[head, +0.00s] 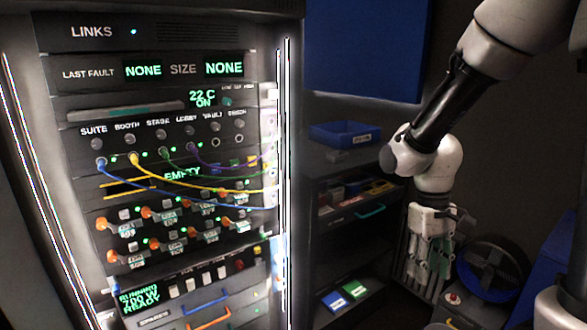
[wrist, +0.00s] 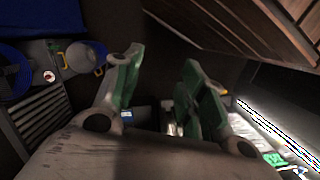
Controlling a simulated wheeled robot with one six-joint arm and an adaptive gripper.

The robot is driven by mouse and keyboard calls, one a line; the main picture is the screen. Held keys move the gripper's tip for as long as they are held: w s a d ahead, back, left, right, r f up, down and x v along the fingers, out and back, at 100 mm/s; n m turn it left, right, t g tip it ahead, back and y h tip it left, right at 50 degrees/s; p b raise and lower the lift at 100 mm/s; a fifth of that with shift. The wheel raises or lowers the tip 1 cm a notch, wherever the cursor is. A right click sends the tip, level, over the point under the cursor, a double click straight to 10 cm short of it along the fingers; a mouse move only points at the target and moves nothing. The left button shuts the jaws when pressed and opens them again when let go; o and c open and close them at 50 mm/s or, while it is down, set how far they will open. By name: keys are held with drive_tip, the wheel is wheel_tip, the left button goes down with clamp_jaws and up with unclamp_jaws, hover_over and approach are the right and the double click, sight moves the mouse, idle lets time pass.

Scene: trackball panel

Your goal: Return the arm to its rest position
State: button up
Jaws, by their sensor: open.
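My gripper (head: 430,262) hangs fingers-down at the right of the head view, below my bent arm, well to the right of the lit rack (head: 150,60). In the wrist view my gripper (wrist: 160,75) shows two green-padded fingers spread apart. I see nothing held between them. The rack's panel has coloured cables plugged into its upper row and orange-ended plugs lower down. My gripper is clear of the panel and its cables.
A dark shelf (head: 345,255) with a blue bin (head: 345,134) stands between rack and gripper. A dark round fan-like object (head: 490,268) is right of my gripper. Slatted grey surfaces (wrist: 40,115) and a pale bucket (wrist: 85,57) show in the wrist view.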

drive_tip(key=s+d+r+m+t, duration=0.1)
drive_tip(key=s+d+r+t, duration=0.2)
drive_tip(key=r, duration=0.5)
drive_tip(key=s+d+r+m+t, duration=0.2)
drive_tip(key=s+d+r+t, duration=0.1)
drive_tip(key=r, duration=0.5)
drive_tip(key=s+d, duration=0.1)
drive_tip(key=s, duration=0.1)
drive_tip(key=shift+s+d+r+t+y, duration=0.15)
drive_tip(key=shift+s+d+t+y, duration=0.15)
drive_tip(key=shift+s+d+t, duration=0.1)
